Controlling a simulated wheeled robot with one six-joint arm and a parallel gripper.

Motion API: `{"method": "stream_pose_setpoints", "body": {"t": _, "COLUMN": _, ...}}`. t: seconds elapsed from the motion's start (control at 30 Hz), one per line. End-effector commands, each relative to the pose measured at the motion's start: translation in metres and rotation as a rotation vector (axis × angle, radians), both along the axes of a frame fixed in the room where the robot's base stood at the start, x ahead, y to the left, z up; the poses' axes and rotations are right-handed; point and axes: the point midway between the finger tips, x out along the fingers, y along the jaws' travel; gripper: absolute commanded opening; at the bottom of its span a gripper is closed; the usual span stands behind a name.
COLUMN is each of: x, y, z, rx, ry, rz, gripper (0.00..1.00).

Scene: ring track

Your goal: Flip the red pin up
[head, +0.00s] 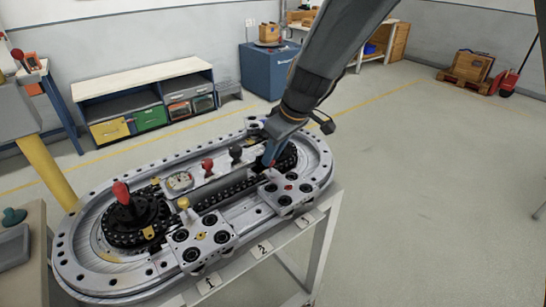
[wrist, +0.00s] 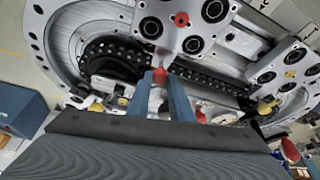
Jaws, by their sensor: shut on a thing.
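The red pin (wrist: 160,76) shows in the wrist view as a small red tip between my blue fingertips. It is at the inner edge of a silver carriage (wrist: 210,40) that has a red dot (wrist: 182,19). My gripper (wrist: 163,83) is shut on the red pin.
A second carriage (head: 203,238) with a yellow dot and a yellow pin (head: 183,203) is at label 1. A red knob (head: 207,167), a black knob (head: 236,153) and a gauge (head: 179,181) stand in the middle. A red-handled lever (head: 121,193) is at left.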

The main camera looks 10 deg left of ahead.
Motion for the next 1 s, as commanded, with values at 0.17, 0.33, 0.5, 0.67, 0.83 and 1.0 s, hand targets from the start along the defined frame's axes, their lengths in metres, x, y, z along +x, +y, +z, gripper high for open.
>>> {"method": "stream_pose_setpoints", "body": {"t": 0.17, "x": 0.002, "y": 0.001, "z": 0.003, "rx": 0.003, "ry": -0.006, "rz": -0.001, "gripper": 0.24}}
{"method": "stream_pose_setpoints", "body": {"t": 0.33, "x": 0.001, "y": 0.001, "z": 0.002, "rx": 0.002, "ry": -0.005, "rz": 0.0, "gripper": 0.39}}
{"method": "stream_pose_setpoints", "body": {"t": 0.5, "x": 0.001, "y": 0.001, "z": 0.002, "rx": 0.002, "ry": -0.005, "rz": 0.0, "gripper": 0.39}}
{"method": "stream_pose_setpoints", "body": {"t": 0.67, "x": 0.001, "y": -0.001, "z": 0.009, "rx": 0.003, "ry": -0.006, "rz": -0.001, "gripper": 0.39}}
{"method": "stream_pose_setpoints", "body": {"t": 0.83, "x": -0.003, "y": -0.01, "z": 0.03, "rx": 0.003, "ry": -0.009, "rz": 0.0, "gripper": 0.39}}
{"method": "stream_pose_setpoints", "body": {"t": 1.0, "x": -0.008, "y": -0.018, "z": 0.054, "rx": 0.003, "ry": -0.009, "rz": 0.0, "gripper": 0.39}}
